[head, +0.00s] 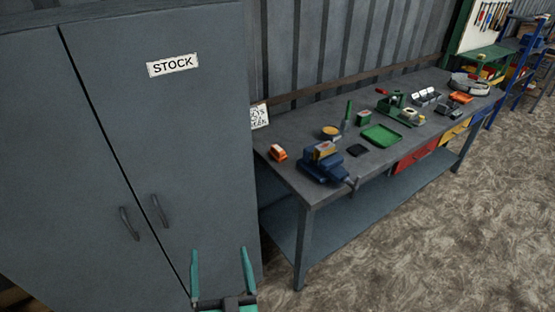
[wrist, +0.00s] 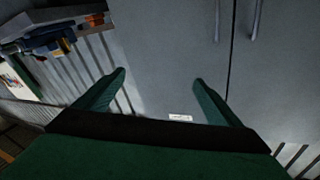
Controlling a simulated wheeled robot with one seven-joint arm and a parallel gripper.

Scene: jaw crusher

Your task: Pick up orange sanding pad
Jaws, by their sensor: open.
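A small orange block with a pale patch (head: 278,153) lies on the near left end of the grey workbench, left of a blue vise. It looks like the sanding pad, though it is small in view. Another orange item (head: 461,98) lies toward the far end of the bench. My gripper (head: 220,250) has two green fingers spread apart with nothing between them. It is in front of the cabinet, left of and apart from the bench. In the wrist view my gripper (wrist: 160,77) is open against the cabinet doors; I cannot make out the orange block there.
A grey STOCK cabinet (head: 130,150) stands close on the left, doors shut. The workbench (head: 300,180) carries the blue vise (head: 322,165), a green tray (head: 381,135) and several small items. The vise is close beside the orange block. Floor (head: 400,240) in front of the bench is clear.

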